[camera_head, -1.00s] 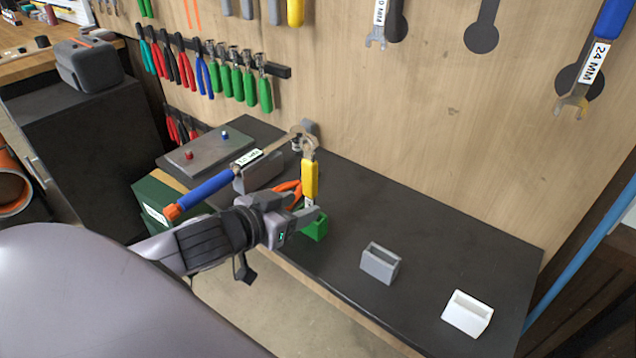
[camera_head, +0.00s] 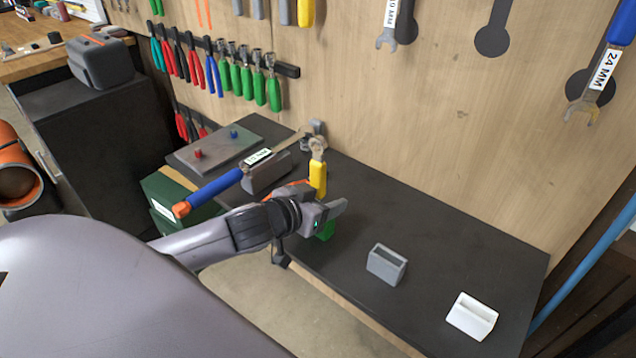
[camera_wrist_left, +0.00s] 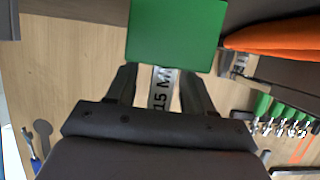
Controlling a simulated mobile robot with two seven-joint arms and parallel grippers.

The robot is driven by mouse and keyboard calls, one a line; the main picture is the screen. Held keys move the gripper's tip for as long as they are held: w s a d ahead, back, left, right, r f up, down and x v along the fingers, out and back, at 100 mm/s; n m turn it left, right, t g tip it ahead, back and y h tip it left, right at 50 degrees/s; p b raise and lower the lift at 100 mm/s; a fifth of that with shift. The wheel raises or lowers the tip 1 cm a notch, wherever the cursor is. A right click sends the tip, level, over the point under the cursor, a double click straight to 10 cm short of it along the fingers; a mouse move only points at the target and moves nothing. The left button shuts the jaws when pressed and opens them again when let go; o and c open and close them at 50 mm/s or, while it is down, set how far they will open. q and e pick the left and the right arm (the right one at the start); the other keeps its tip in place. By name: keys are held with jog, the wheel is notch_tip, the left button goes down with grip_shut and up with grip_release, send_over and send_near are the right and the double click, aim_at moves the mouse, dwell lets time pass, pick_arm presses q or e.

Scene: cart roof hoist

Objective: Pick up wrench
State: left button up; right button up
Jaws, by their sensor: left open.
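A wrench with a yellow handle (camera_head: 318,178) stands upright in a green holder (camera_head: 327,231) on the dark bench. Its open metal head points up. My left gripper (camera_head: 333,208) is open at the lower handle, just above the holder, and hides that part in the head view. In the left wrist view, the wrench's white "15 M…" label (camera_wrist_left: 161,90) shows between the two spread fingers. The green holder (camera_wrist_left: 176,35) fills the top middle there. I cannot tell whether the fingers touch the handle. My right gripper is not in view.
A blue-handled wrench (camera_head: 215,187) rests tilted in a grey holder behind my left wrist. An orange object (camera_wrist_left: 275,35) lies close beside the green holder. Empty grey (camera_head: 386,265) and white (camera_head: 471,317) holders stand to the right. The pegboard wall (camera_head: 440,110) rises behind the bench.

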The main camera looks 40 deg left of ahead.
pick_arm(q)
grip_shut()
notch_tip(320, 180, up, 20)
jog(key=shift+p, duration=0.45)
